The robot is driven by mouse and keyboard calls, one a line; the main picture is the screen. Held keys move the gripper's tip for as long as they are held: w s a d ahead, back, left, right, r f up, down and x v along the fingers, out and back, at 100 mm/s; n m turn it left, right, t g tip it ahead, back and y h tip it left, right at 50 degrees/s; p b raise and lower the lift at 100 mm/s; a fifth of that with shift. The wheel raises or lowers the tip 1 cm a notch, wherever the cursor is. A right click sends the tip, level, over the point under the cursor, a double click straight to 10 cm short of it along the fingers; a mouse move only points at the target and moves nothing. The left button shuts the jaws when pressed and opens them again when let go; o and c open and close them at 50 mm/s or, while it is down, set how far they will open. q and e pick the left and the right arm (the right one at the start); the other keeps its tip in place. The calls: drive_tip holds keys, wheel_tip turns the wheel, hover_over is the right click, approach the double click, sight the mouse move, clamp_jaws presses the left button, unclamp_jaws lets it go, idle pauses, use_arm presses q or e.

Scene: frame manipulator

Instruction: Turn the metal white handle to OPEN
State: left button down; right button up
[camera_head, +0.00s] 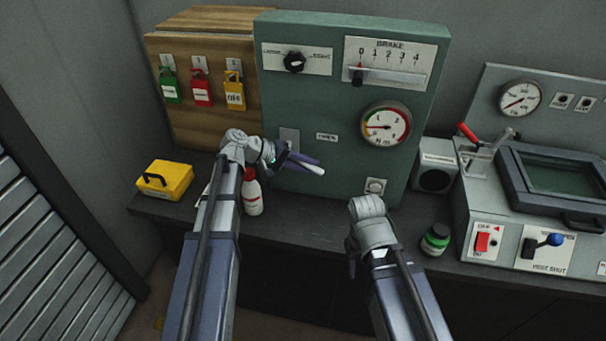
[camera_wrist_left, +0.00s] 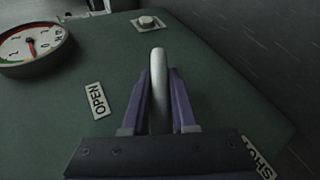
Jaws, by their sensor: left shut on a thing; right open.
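The white metal handle (camera_head: 315,169) is on the front of the green panel, and its end sticks out past my left gripper (camera_head: 303,163). In the left wrist view the handle (camera_wrist_left: 158,65) lies between the two purple fingers of my left gripper (camera_wrist_left: 160,95), which is shut on it. The OPEN label (camera_wrist_left: 95,101) is left of the handle there. A partly hidden SHUT label (camera_wrist_left: 259,158) is at the lower right. In the head view the OPEN label (camera_head: 327,137) is above and right of the handle. My right gripper (camera_head: 352,264) is open, low in front of the counter.
The green panel (camera_head: 300,105) also has a brake slider (camera_head: 358,74), a round gauge (camera_head: 386,125) and a button (camera_head: 375,187). A red-and-white bottle (camera_head: 252,195) stands close by my left arm. A small green-lidded jar (camera_head: 436,239) stands right of my right gripper.

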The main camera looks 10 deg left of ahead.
use_arm(q)
drive_tip(key=r+h+b, duration=0.1)
drive_tip(key=b, duration=0.1)
drive_tip(key=n+h+b, duration=0.1)
drive_tip(key=h, duration=0.1)
drive_tip(key=shift+s+d+r+t+h+b, duration=0.1)
drive_tip(key=shift+d+r+t+h+b, duration=0.2)
drive_tip(key=shift+d+r+b, duration=0.1)
drive_tip(key=shift+r+n+h+b, duration=0.3)
drive_tip(key=shift+r+h+b, duration=0.3)
drive_tip(key=shift+h+b, duration=0.1)
drive_tip(key=shift+r, duration=0.15)
drive_tip(key=shift+r+t, duration=0.1)
drive_tip(key=shift+t, duration=0.2)
drive_tip(key=c, duration=0.7)
unclamp_jaws()
drive_tip(key=v, duration=0.7)
drive_tip(key=shift+a, duration=0.4)
